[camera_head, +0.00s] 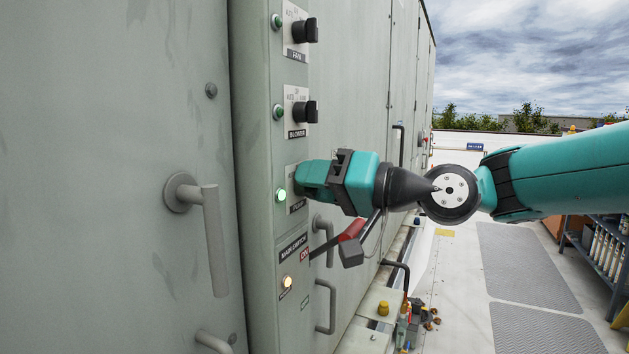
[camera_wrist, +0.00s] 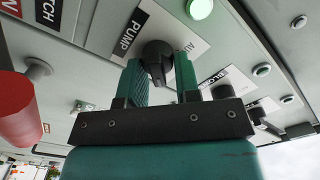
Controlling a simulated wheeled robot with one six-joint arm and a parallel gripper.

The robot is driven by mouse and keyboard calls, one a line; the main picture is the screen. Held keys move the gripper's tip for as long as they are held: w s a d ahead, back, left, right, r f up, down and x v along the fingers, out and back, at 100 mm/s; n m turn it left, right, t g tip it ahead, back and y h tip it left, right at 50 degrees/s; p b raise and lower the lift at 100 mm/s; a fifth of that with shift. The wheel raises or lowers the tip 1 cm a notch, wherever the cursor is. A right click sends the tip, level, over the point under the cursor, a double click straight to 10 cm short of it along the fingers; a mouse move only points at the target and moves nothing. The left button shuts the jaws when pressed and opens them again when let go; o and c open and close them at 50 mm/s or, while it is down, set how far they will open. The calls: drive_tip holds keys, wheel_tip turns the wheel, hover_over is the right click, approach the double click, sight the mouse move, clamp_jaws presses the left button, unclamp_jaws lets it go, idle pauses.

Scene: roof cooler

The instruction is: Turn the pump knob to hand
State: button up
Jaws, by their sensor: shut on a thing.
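The black pump knob (camera_wrist: 157,58) sits on a white plate labelled PUMP (camera_wrist: 130,31) in the wrist view. My gripper (camera_wrist: 160,80) is shut on it, one teal finger on each side. In the head view my gripper (camera_head: 312,178) is at the cabinet front and hides the knob; only the edge of its plate (camera_head: 294,203) shows. A lit green lamp (camera_head: 280,195) is beside the plate; it also shows in the wrist view (camera_wrist: 200,9). The knob's exact pointer setting cannot be read.
Above are the blower knob (camera_head: 305,111) and fan knob (camera_head: 305,30). Below is the main switch with a red handle (camera_head: 338,238), close under my gripper. Door handles (camera_head: 205,225) stick out at left. The walkway (camera_head: 465,270) at right has open floor.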

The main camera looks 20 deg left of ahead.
drive_tip(key=o, duration=0.9)
drive_tip(key=shift+c, duration=0.2)
drive_tip(key=s+d+b, duration=0.1)
drive_tip(key=d+b, duration=0.6)
drive_tip(key=d, duration=1)
drive_tip(key=shift+s+d, duration=0.15)
drive_tip(key=shift+d, duration=0.05)
drive_tip(key=s+d+f+h, duration=0.7)
drive_tip(key=s+f, duration=0.3)
drive_tip(key=f, duration=0.1)
drive_tip(key=s+d+f+m+g+h, duration=0.1)
drive_tip(key=s+d+f+h, duration=0.5)
drive_tip(key=s+d+f, duration=0.2)
wheel_tip(320, 180, down, 4)
drive_tip(key=shift+s+d+f+h, duration=0.2)
drive_tip(key=shift+s+d+h, duration=0.15)
drive_tip(key=shift+s, duration=0.75)
